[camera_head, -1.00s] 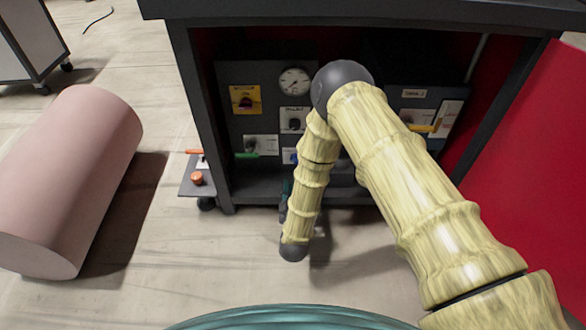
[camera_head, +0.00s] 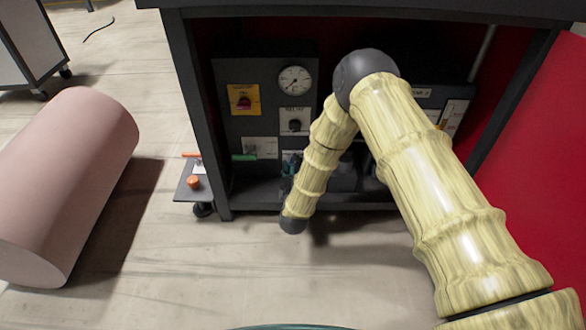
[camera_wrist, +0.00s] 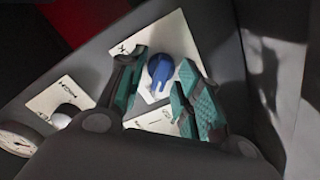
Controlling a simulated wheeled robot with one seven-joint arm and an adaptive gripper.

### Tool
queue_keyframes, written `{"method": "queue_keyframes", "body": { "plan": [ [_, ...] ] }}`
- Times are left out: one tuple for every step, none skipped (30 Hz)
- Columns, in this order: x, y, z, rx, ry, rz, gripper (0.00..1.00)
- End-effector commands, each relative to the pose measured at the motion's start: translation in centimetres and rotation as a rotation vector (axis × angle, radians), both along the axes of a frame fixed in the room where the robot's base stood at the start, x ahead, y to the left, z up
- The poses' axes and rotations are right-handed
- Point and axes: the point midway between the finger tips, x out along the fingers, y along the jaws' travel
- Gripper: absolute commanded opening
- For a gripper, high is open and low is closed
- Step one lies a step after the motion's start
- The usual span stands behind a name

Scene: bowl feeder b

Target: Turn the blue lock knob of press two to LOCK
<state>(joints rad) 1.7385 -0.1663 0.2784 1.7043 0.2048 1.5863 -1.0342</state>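The blue lock knob (camera_wrist: 160,72) sits on a white plate (camera_wrist: 166,28) in the wrist view, its pointer part slanting toward the lower left. My gripper (camera_wrist: 160,62) is open, with its teal-padded fingers on either side of the knob. Gaps show between the knob and both fingers, so they look apart from it. The markings on the plate are too small to read. In the head view my gripper is mostly hidden by my arm, near the lower middle of the dark panel (camera_head: 265,130).
The panel also bears a gauge (camera_head: 295,79), a yellow plate with a dark red knob (camera_head: 244,102), a white relief plate (camera_head: 294,122) and a green handle (camera_head: 244,157). A small side shelf (camera_head: 184,190) holds an orange knob (camera_head: 193,182). A pink cylinder (camera_head: 75,170) lies left.

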Motion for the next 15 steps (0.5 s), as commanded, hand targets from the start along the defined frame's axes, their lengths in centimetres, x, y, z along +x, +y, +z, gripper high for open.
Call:
{"method": "queue_keyframes", "body": {
  "plan": [
    [0.05,0.00,0.01,0.000,0.000,0.000,0.34],
    [0.06,0.01,0.02,0.000,0.000,0.000,0.34],
    [0.06,0.01,0.03,0.000,0.000,0.000,0.34],
    [0.05,0.01,0.03,0.000,0.000,0.000,0.34],
    [0.04,0.01,0.03,0.000,0.000,0.000,0.34],
    [0.04,0.01,0.03,0.000,0.000,0.000,0.34],
    [0.03,0.02,0.02,0.000,0.001,0.001,0.34],
    [0.03,0.02,0.02,0.000,0.001,0.001,0.28],
    [0.03,0.02,0.02,0.000,0.001,0.001,0.21],
    [0.03,0.03,0.01,0.000,0.001,0.001,0.16],
    [0.02,0.03,0.01,0.000,0.001,0.001,0.10],
    [0.02,0.03,0.01,0.000,0.001,0.001,0.04],
    [0.02,0.04,0.01,0.000,0.001,0.001,0.04],
    [0.01,0.35,0.01,0.000,0.000,0.001,0.04],
    [0.01,0.24,0.03,0.000,0.000,0.001,0.04]
  ]
}}
